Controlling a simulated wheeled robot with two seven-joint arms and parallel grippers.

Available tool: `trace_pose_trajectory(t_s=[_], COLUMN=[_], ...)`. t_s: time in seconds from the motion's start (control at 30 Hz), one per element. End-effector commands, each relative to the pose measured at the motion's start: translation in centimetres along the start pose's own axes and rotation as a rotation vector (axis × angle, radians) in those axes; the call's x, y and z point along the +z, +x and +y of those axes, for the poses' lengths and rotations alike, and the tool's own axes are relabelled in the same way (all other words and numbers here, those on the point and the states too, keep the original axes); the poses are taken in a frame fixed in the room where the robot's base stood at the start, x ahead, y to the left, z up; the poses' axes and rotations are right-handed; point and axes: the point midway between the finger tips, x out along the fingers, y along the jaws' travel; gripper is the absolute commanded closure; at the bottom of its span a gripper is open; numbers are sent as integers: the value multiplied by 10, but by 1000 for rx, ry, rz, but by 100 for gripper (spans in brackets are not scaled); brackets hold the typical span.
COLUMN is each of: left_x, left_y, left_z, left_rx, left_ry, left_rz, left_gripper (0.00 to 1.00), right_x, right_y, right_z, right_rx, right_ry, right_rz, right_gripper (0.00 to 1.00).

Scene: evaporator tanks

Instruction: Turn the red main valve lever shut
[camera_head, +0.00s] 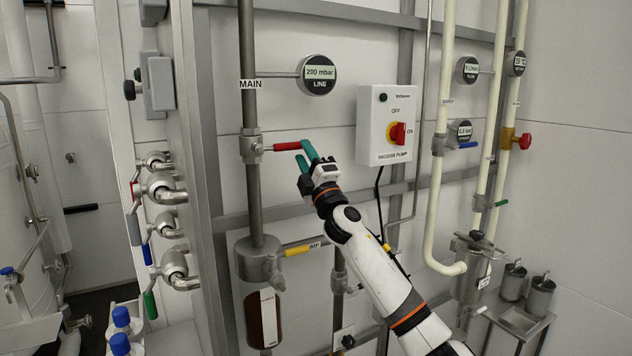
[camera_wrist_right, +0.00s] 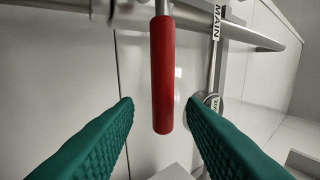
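The red main valve lever (camera_head: 285,146) sticks out level to the right from its valve body (camera_head: 251,146) on the grey vertical pipe under the MAIN label. My right gripper (camera_head: 301,150) is at the lever's free end, its teal fingers pointing left and up. In the right wrist view the red lever (camera_wrist_right: 162,75) shows between the two teal fingers of the gripper (camera_wrist_right: 160,102), with a visible gap on each side. The fingers are open and hold nothing. My left gripper is in neither view.
The white vacuum pump box (camera_head: 387,125) with a red knob is right of the gripper. A LINE gauge (camera_head: 318,75) is above. A yellow lever (camera_head: 302,248) is below on the same pipe. Metal frame rails run behind. Several other valves stand at left.

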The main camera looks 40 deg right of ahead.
Motion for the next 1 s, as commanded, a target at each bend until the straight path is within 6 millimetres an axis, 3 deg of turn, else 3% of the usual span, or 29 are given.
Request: trace_pose_trajectory(t_s=[0.03,0.2,0.4,1.0], left_x=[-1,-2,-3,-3], left_y=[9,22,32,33], left_z=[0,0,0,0], left_rx=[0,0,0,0], left_ry=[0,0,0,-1], left_rz=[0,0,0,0], left_gripper=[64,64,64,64], right_x=[0,1,0,0], right_y=[-15,-51,-77,-84], right_z=[6,6,4,1], right_rx=[3,4,3,1], right_ry=[-4,-3,-1,1], right_rz=[-3,-2,-1,0], right_gripper=[63,63,63,63])
